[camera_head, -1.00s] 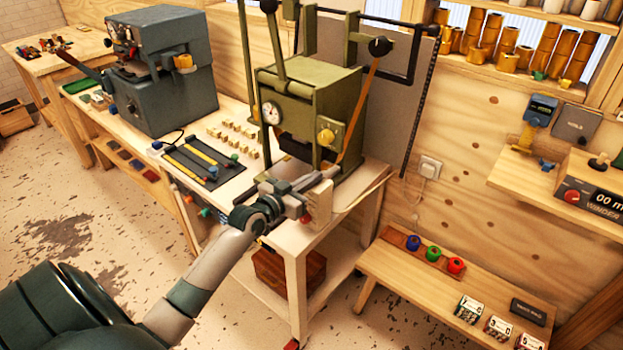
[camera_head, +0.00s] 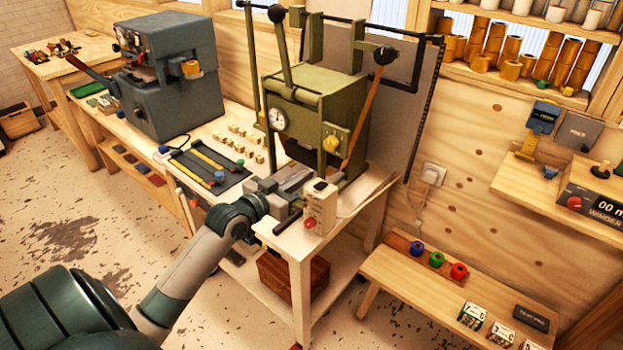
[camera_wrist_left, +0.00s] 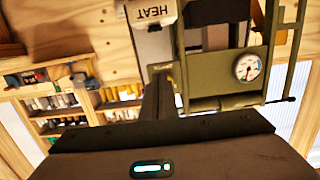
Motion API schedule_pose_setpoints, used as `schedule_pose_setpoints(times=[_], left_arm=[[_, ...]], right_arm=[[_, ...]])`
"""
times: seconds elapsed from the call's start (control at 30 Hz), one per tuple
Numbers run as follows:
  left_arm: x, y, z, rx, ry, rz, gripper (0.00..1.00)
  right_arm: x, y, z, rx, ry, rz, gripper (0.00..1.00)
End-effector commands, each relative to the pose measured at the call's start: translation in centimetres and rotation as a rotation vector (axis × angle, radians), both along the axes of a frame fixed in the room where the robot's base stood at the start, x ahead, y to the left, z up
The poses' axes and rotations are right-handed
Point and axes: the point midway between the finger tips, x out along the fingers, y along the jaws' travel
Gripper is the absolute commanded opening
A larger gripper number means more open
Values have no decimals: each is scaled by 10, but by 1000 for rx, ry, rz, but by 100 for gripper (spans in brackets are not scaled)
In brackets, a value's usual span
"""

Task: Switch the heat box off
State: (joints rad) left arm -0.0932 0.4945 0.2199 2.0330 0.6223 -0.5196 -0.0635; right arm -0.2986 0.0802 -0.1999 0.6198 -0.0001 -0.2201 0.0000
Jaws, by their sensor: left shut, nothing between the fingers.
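The heat box (camera_head: 320,203) is a small cream box standing upright at the near corner of the white bench. A red knob (camera_head: 310,223) shows low on it; its on or off state cannot be told. In the left wrist view its HEAT label (camera_wrist_left: 152,13) shows at the top edge. My left gripper (camera_head: 292,208) is shut and empty, just left of the box. In the left wrist view its dark shut fingers (camera_wrist_left: 158,95) point toward the box; whether they touch it cannot be told. My right gripper is not in view.
A green press (camera_head: 315,110) with a gauge and levers stands right behind the box, close to my gripper. A black tray with yellow strips (camera_head: 205,167) lies to the left.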

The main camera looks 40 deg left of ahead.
Motion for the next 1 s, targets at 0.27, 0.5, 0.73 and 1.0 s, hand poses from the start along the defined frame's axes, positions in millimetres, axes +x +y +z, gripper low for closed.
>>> schedule_pose_setpoints(times=[0.27,0.5,0.73,1.0], left_arm=[[-23,2,8,0,0,0,0],[-24,2,10,0,0,0,0],[-24,2,10,0,0,0,0],[-26,-1,4,2,14,-2,0]], right_arm=[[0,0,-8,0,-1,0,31],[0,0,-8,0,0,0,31],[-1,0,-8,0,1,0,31],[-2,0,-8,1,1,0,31]])
